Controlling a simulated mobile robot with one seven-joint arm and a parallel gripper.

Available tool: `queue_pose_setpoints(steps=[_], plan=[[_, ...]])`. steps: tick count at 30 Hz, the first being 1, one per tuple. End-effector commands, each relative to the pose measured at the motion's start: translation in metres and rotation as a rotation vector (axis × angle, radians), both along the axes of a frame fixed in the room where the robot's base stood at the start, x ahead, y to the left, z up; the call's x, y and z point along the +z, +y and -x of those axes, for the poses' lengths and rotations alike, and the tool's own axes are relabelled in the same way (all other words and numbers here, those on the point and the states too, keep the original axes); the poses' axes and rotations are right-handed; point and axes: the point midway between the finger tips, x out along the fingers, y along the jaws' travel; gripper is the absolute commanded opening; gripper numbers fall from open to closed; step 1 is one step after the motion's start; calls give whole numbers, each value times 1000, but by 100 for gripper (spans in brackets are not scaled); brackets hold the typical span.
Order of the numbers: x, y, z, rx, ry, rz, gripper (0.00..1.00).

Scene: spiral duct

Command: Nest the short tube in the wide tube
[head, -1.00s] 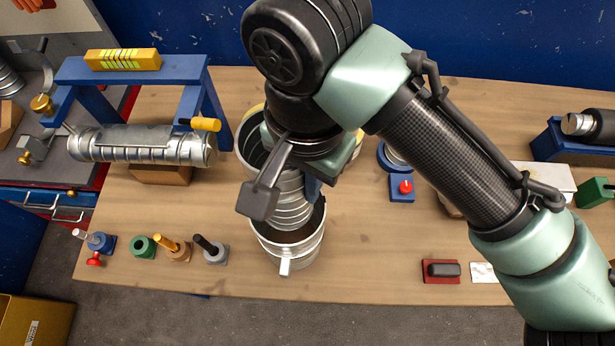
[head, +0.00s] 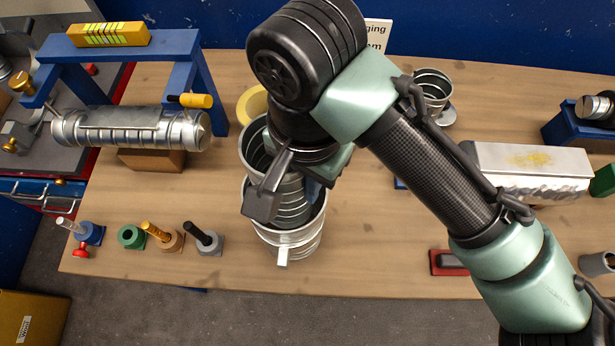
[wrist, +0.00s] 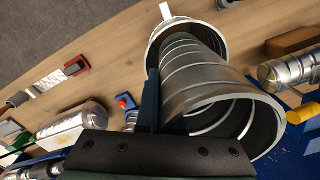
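The short tube (head: 290,207), ribbed and silver, stands with its lower end inside the mouth of the wide tube (head: 290,250). Its open upper end leans toward the back left. The wide tube, a silver ring with a pale tab, stands near the table's front edge. In the wrist view, the short tube (wrist: 190,75) runs away from me into the wide tube (wrist: 165,28). My gripper (head: 312,187) is at the short tube's upper part. One blue finger (wrist: 150,100) lies along its outer wall; the other is hidden. The grip appears shut on the tube; how deep its lower end sits is hidden.
A blue stand (head: 190,90) with a silver spiral duct (head: 135,130) is at left. Several small fittings line the front left edge. A yellow ring (head: 252,103) lies behind the tubes. The table between the duct and the tubes is clear.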

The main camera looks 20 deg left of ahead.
Motion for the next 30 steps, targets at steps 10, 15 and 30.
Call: queue_pose_setpoints(steps=[10, 15, 30], plan=[[-27, 0, 0, -1, 0, -1, 0], [-39, 0, 0, 0, 1, -1, 0], [-74, 0, 0, -1, 0, -1, 0]])
